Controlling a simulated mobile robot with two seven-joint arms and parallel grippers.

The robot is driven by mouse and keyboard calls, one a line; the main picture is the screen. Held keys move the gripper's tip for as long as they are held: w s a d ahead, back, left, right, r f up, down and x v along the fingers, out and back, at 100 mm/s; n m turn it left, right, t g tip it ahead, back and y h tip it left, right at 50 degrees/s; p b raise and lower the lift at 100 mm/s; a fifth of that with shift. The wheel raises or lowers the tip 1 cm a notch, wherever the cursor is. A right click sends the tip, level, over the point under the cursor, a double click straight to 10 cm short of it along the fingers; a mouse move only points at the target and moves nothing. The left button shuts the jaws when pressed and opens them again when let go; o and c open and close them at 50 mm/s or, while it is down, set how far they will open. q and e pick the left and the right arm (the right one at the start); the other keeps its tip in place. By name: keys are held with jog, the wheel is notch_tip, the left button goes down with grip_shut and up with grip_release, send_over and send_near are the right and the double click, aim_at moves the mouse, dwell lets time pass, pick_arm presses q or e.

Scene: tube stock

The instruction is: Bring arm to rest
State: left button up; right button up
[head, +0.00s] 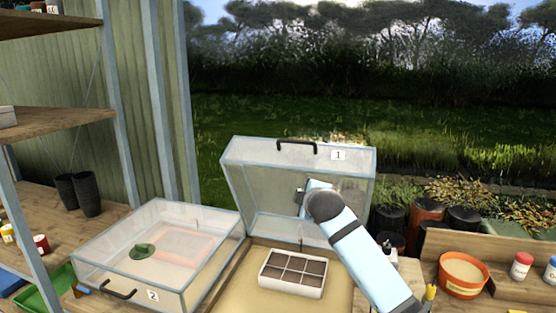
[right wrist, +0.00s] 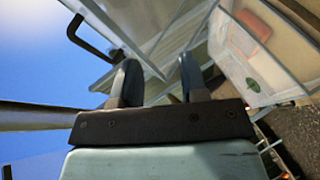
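My right arm (head: 355,250) reaches in from the lower right in the head view, its elbow-like dark joint in front of the raised clear lid marked 1 (head: 245,185). The right gripper's two dark fingers (right wrist: 157,75) stand apart in the right wrist view, with nothing held between them. In the head view the hand end is small and partly hidden by the arm. The lid's black handle (right wrist: 92,38) shows up and left of the fingers, apart from them. My left gripper is not in view.
Under the open lid, a white tray with brown cells (head: 293,286) sits in a sandy bed. A closed clear box marked 2 (head: 195,290) is to the left, with a green leaf (head: 142,251) visible. Shelves (head: 60,118) stand at left. An orange pot (head: 463,290) and jars (head: 521,266) are at right.

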jog(key=s+d+f+m+g, duration=0.3)
jog(key=s+d+f+m, duration=0.1)
jog(key=s+f, duration=0.75)
jog(key=s+d+f+m+g, duration=0.2)
jog(key=s+d+f+m, duration=0.15)
jog(key=s+f, duration=0.85)
jog(key=s+d+f+m+g, duration=0.1)
jog(key=s+d+m+g, duration=0.15)
jog(key=s, duration=0.75)
jog(key=s+d+f+m+g+h, duration=0.1)
jog(key=s+d, duration=0.3)
jog(key=s, duration=0.6)
jog(key=s+d+f+m+g, duration=0.1)
jog(key=s+d+m+g, duration=0.15)
jog(key=s, duration=0.65)
jog(key=w+a+f+t+y, duration=0.1)
jog(key=w+a+f+t, duration=0.1)
jog(key=f, duration=0.2)
jog(key=w+a+f+t+y, duration=0.1)
jog(key=w+a+f+t, duration=0.1)
jog(key=f+t, duration=0.1)
jog(key=w+a+f+n+t, duration=0.1)
jog(key=a+f+t, duration=0.1)
jog(key=f, duration=0.4)
jog(key=shift+w+t+y, duration=0.4)
jog(key=shift+t, duration=0.1)
